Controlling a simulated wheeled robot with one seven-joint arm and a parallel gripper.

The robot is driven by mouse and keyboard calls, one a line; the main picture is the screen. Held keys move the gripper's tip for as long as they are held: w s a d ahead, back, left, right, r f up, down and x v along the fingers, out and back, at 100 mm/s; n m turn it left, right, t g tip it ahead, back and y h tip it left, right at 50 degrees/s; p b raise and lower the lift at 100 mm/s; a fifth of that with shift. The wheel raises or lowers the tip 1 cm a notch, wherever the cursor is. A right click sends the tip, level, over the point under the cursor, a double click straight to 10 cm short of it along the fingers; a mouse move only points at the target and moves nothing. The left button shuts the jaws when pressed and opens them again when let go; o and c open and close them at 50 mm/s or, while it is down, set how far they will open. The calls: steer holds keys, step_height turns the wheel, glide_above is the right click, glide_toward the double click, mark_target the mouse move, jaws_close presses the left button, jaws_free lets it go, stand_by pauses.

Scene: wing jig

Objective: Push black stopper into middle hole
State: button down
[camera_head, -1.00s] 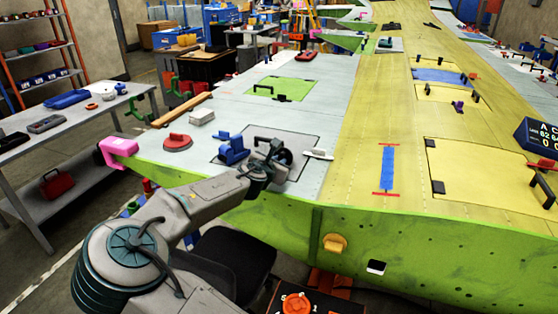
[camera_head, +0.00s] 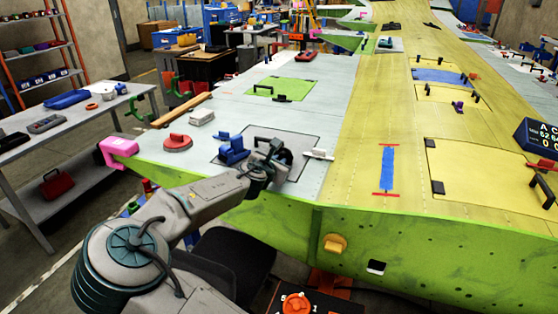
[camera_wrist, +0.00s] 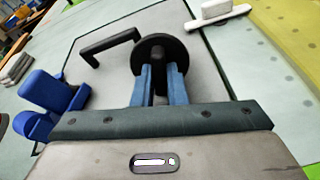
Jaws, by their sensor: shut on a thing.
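The black stopper (camera_wrist: 160,50) is a round dark disc with a stem between the two blue fingers in the wrist view. My gripper (camera_wrist: 159,82) is shut on it. In the head view my gripper (camera_head: 270,162) is over the grey panel at the near left of the wing, and the arm partly hides the stopper. A dark opening with a white lower edge (camera_head: 376,267) shows in the green front face, right of a yellow knob (camera_head: 335,243). Several small holes dot that face farther right. I cannot tell which is the middle hole.
A blue clamp (camera_head: 232,150) stands left of my gripper, and a black bar handle (camera_wrist: 108,46) lies just beyond. A white handle (camera_head: 319,154) is to the right. A red disc (camera_head: 177,142) and pink clamp (camera_head: 118,149) are farther left.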

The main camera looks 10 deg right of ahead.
steer(key=shift+r+p, duration=2.05)
steer(key=shift+r, duration=0.9)
